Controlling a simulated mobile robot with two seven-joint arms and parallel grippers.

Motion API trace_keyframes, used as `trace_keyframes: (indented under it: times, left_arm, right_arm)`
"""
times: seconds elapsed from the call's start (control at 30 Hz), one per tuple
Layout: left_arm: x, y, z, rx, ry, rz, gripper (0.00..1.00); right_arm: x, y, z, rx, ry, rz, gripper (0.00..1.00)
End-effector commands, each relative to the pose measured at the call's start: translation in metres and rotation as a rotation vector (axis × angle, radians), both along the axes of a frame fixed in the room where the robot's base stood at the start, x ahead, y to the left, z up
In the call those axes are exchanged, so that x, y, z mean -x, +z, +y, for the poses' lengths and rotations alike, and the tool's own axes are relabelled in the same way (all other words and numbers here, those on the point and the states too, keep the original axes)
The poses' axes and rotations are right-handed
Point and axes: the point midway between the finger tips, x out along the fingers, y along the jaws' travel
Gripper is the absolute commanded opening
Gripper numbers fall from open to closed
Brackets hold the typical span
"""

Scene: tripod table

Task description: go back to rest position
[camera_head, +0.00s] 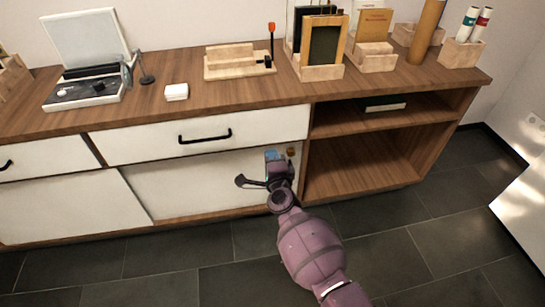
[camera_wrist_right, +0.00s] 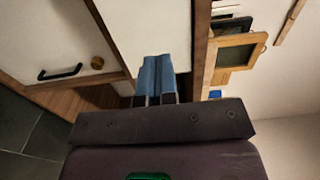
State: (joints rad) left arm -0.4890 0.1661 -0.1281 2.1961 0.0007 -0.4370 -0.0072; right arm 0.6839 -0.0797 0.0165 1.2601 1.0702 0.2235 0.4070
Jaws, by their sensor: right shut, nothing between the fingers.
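My right gripper (camera_head: 272,156) is shut and empty in the head view, in front of the white sliding door (camera_head: 200,186) of the wooden sideboard, below the drawer. In the right wrist view its blue fingertips (camera_wrist_right: 158,78) are together, with nothing between them. A round brass knob (camera_head: 291,151) shows just right of the fingertips in the head view, and the knob also shows in the right wrist view (camera_wrist_right: 97,63). I cannot tell whether the fingers touch the door. My left gripper is in neither view.
The sideboard top (camera_head: 225,93) holds an open turntable-like case (camera_head: 85,55), a white box (camera_head: 176,92), wooden organizers and a framed board (camera_head: 324,45). An open shelf (camera_head: 360,165) is right of the door. A white surface (camera_head: 525,205) stands at far right. The dark tiled floor (camera_head: 420,250) is clear.

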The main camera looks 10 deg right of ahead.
Motion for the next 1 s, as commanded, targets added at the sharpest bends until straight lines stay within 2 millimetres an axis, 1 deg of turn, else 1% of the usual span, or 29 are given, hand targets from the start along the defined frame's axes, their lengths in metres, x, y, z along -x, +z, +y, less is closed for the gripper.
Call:
trace_keyframes:
  times: [0.3, 0.37, 0.47, 0.57, 0.6, 0.77, 0.8, 0.97, 1.0]
  left_arm:
    - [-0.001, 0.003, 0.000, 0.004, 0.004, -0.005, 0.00]
    - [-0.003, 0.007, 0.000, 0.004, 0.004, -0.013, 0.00]
    - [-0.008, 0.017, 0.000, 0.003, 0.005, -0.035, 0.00]
    - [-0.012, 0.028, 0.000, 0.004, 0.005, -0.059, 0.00]
    - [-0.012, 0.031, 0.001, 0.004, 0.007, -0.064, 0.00]
    - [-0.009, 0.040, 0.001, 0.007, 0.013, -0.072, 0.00]
    - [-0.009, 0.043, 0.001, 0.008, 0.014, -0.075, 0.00]
    - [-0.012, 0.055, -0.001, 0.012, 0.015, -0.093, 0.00]
    - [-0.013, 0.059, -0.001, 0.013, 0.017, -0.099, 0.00]
  right_arm:
    - [0.007, 0.000, -0.002, 0.013, 0.002, 0.000, 0.00]
    - [0.013, 0.001, -0.007, 0.040, 0.007, 0.000, 0.00]
    - [0.031, 0.005, -0.019, 0.125, 0.023, 0.000, 0.00]
    - [0.058, 0.008, -0.035, 0.250, 0.048, 0.006, 0.00]
    - [0.071, 0.008, -0.041, 0.305, 0.062, 0.012, 0.00]
    - [0.122, 0.007, -0.064, 0.522, 0.112, 0.045, 0.00]
    - [0.136, 0.006, -0.070, 0.577, 0.126, 0.057, 0.00]
    - [0.191, 0.005, -0.090, 0.788, 0.183, 0.108, 0.00]
    - [0.206, 0.005, -0.095, 0.842, 0.198, 0.123, 0.00]
